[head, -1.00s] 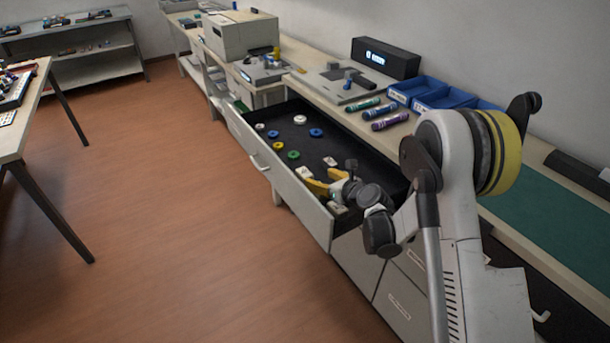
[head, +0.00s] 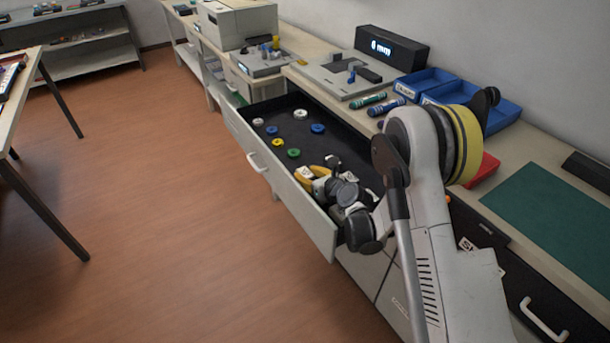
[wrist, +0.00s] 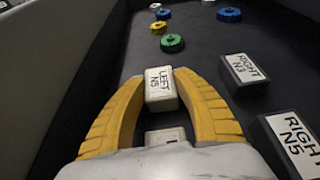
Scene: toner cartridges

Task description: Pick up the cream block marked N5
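The cream block marked LEFT N5 (wrist: 161,88) lies in the open drawer, label up. In the wrist view it sits between the two yellow fingertips of my gripper (wrist: 160,76). The fingers are spread on either side of it; whether they touch it is hard to tell. In the head view my gripper (head: 312,179) is low in the drawer's near end, with the block (head: 303,173) partly covered by it. A second cream block (wrist: 165,136) lies closer to my palm, mostly hidden.
Dark blocks with white labels RIGHT N3 (wrist: 245,70) and RIGHT N5 (wrist: 291,142) lie to the right. Several coloured rings, such as a green one (wrist: 172,43), lie farther along the drawer. The drawer wall (wrist: 62,75) is close on the left. Blue bins (head: 425,82) stand on the counter.

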